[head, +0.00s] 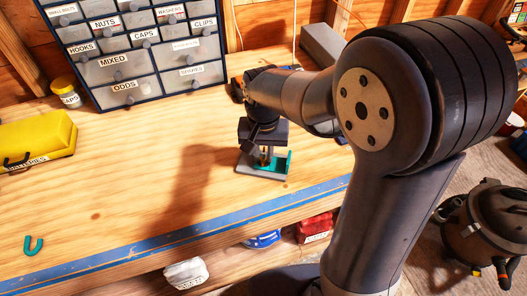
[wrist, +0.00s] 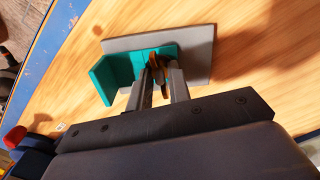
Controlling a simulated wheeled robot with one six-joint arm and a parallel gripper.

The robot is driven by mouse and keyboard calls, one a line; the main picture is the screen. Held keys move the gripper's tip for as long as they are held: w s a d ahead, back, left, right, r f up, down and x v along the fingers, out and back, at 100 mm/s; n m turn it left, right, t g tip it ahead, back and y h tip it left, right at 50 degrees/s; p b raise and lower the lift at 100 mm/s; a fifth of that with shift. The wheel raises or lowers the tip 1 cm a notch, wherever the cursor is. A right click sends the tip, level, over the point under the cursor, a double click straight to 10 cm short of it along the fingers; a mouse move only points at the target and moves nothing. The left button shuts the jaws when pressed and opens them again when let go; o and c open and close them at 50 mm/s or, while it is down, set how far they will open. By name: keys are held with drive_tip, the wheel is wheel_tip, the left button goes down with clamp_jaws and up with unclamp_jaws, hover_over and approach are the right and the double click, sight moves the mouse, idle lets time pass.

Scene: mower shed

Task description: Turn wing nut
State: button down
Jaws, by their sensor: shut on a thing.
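The wing nut (wrist: 158,72) is a small brass-brown piece at the teal bracket (wrist: 114,78), which sits on a grey base plate (wrist: 200,48) on the workbench. In the head view the teal bracket (head: 279,163) and grey plate (head: 250,170) are near the bench's front edge. My gripper (wrist: 158,80) reaches down over the plate with its two fingers shut on the wing nut, one finger on each side. In the head view my gripper (head: 264,151) hides most of the nut. The stud under the nut is not clearly visible.
A drawer cabinet (head: 140,52) stands at the back left. A yellow case (head: 38,140), a small jar (head: 66,92) and a teal U-shaped piece (head: 34,245) lie at left. The blue front edge (head: 200,230) borders the bench. The bench left of my gripper is clear.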

sight(264, 154)
drive_tip(key=c, duration=1.3)
unclamp_jaws()
wheel_tip(264, 154, up, 11)
